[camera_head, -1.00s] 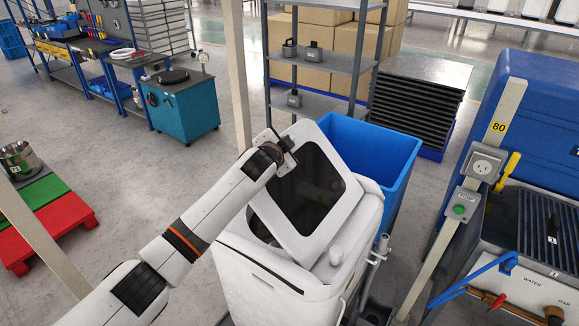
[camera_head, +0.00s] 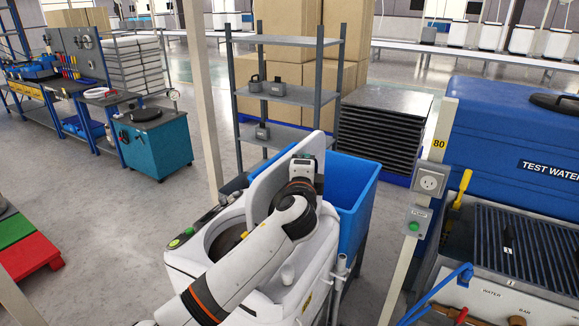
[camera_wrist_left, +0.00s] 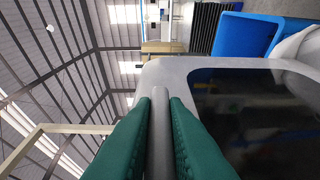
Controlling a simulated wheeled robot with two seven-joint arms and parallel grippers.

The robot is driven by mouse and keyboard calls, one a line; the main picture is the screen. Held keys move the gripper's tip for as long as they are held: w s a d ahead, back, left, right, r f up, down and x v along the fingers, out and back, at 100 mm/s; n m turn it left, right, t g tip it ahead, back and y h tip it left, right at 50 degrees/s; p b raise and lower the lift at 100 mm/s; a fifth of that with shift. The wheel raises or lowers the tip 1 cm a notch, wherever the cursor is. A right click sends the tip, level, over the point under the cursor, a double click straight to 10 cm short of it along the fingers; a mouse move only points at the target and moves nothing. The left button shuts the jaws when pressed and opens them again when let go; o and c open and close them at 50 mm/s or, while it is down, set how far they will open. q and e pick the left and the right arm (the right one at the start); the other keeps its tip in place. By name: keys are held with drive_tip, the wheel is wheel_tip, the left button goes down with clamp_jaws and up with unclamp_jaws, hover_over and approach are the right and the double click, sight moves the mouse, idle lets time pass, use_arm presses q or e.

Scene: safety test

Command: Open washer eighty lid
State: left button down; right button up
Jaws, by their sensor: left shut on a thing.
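The white washer (camera_head: 235,285) stands in the lower middle of the head view, beside a post marked 80. Its lid (camera_head: 285,180) is raised steeply, and the round drum opening (camera_head: 228,240) shows to the left of it. My left gripper (camera_head: 302,172) is at the upper edge of the lid, partly hidden by my own arm. My right gripper is not in view.
A blue bin (camera_head: 353,190) stands right behind the washer. A grey shelf (camera_head: 285,95) with several small devices is farther back. A post with an outlet (camera_head: 430,181) and a blue test water tank (camera_head: 510,150) are at the right. Open floor lies to the left.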

use_arm(q)
drive_tip(key=shift+s+d+m, duration=0.4)
drive_tip(key=shift+s+d, duration=0.25)
drive_tip(key=shift+d, duration=0.3)
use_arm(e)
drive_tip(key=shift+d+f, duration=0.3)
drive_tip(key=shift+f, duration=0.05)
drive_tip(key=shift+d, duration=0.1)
use_arm(q)
drive_tip(key=c, duration=1.4)
unclamp_jaws()
drive_tip(key=shift+f, duration=0.1)
drive_tip(key=shift+c, duration=0.2)
